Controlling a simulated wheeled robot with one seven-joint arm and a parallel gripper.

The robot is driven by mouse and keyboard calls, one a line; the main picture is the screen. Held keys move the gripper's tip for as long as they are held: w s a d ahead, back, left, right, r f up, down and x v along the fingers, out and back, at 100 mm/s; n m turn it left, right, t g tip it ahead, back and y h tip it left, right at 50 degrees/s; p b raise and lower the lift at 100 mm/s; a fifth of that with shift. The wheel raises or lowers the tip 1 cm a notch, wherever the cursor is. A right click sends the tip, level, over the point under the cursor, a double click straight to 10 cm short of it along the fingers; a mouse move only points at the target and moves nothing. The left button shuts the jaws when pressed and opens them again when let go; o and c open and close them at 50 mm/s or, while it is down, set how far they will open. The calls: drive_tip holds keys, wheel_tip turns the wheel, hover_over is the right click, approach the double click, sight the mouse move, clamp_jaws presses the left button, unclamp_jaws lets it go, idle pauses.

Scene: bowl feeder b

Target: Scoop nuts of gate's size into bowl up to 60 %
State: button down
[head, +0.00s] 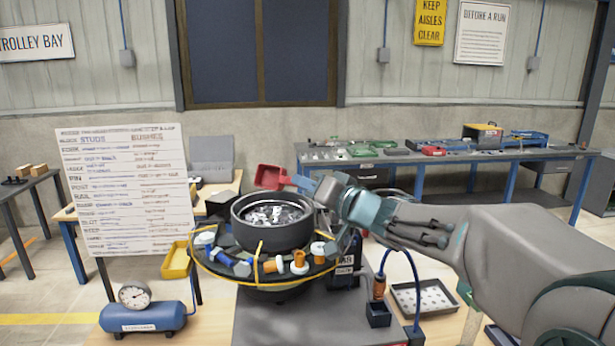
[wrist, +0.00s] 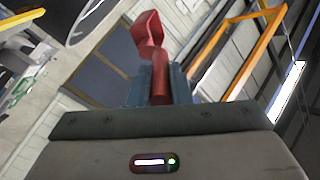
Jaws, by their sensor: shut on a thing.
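The dark round feeder bowl (head: 243,232) stands at the middle of the head view, with shiny metal nuts (head: 275,214) lying inside it. My gripper (head: 303,184) is shut on the handle of a red scoop (head: 270,176). The scoop is above the bowl, near its far rim in the picture, apart from the nuts. In the wrist view the red scoop (wrist: 149,31) extends from between the jaws (wrist: 160,88). I cannot tell whether the scoop holds nuts. I cannot make out the gate or its size, and the fill level is hard to judge.
A yellow-edged round tray (head: 213,270) with several coloured parts surrounds the bowl. A white written board (head: 125,190) stands at left. A yellow bin (head: 176,262), a blue compressor (head: 143,316) with a gauge, and a perforated tray (head: 424,299) are nearby. A long bench (head: 440,160) is behind.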

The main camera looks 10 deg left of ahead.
drive_tip(key=shift+w+d+r+m+h+p, duration=0.2)
drive_tip(key=shift+r+m+p, duration=0.45)
drive_tip(key=shift+p, duration=1.7)
drive_tip(key=shift+w+r+m+h+p, duration=0.1)
drive_tip(key=shift+w+r+m+p, duration=0.35)
drive_tip(key=shift+p, duration=1.9)
drive_tip(key=shift+w+d+r+m+g+h+p, duration=0.15)
drive_tip(key=shift+w+r+m+g+p, duration=0.4)
drive_tip(key=shift+m, duration=0.9)
drive_tip(key=shift+w+d+r+m+g+h+p, duration=0.1)
drive_tip(key=shift+w+d+r+m+g, duration=0.15)
drive_tip(key=shift+r+m+g, duration=0.85)
drive_tip(key=shift+w+d+r+m+g+h+p, duration=0.15)
drive_tip(key=shift+w+r+m+p, duration=0.25)
drive_tip(key=shift+m, duration=1.35)
drive_tip(key=shift+d, duration=0.1)
